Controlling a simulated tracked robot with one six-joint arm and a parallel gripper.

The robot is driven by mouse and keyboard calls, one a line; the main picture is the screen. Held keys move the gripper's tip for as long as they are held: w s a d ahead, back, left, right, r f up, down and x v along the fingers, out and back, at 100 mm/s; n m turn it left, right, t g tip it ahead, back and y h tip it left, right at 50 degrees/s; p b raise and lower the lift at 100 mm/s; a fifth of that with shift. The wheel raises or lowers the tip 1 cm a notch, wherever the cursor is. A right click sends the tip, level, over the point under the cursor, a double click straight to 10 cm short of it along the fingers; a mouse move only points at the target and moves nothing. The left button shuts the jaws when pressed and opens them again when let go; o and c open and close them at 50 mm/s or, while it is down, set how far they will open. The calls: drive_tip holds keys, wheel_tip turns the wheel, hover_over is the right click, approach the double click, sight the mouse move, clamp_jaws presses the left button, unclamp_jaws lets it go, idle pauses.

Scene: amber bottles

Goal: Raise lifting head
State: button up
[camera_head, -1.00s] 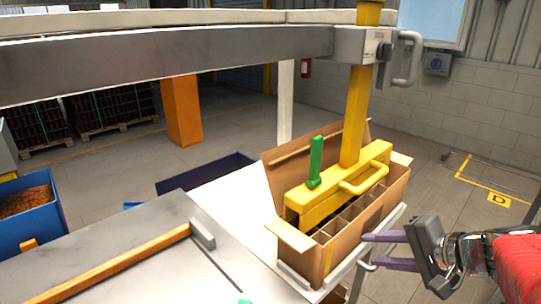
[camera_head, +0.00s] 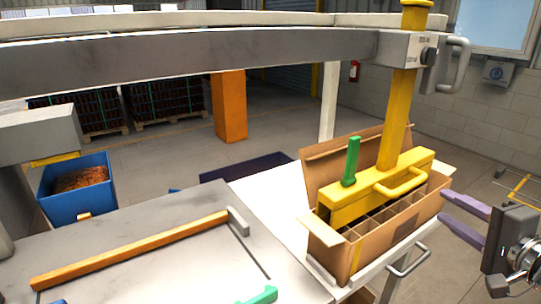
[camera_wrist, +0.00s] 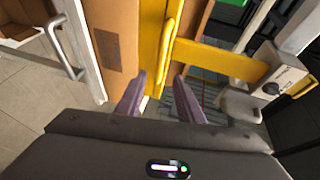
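The yellow lifting head (camera_head: 375,187) sits low in an open cardboard carton (camera_head: 405,218) with dividers. It has a yellow handle (camera_head: 400,184) on its front, a green lever (camera_head: 351,161) on top and a yellow post (camera_head: 398,120) rising to the overhead beam. My gripper (camera_head: 456,213) is at the right, beside the carton and apart from the handle. In the wrist view its two purple fingers (camera_wrist: 155,98) are spread with nothing between them. The yellow head (camera_wrist: 152,50) and its handle (camera_wrist: 169,42) lie beyond the fingertips.
A grey overhead beam (camera_head: 200,57) crosses above, with a grey handle (camera_head: 456,66) at its carriage. A table (camera_head: 130,245) with an orange bar (camera_head: 135,248) is at left. A white stand with a metal handle (camera_head: 411,261) carries the carton.

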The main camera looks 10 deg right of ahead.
sight(410, 186)
drive_tip(key=shift+w, duration=0.1)
drive_tip(key=shift+w+d+f, duration=0.1)
drive_tip(key=shift+w+f, duration=0.35)
drive_tip(key=shift+w, duration=1.8)
drive_tip(key=shift+w+d+f, duration=0.15)
drive_tip(key=shift+w+f, duration=0.3)
drive_tip(key=shift+w, duration=1.75)
drive_tip(key=shift+w+d+f, duration=0.1)
drive_tip(key=shift+w+f, duration=0.35)
drive_tip(key=shift+w, duration=1.8)
clamp_jaws()
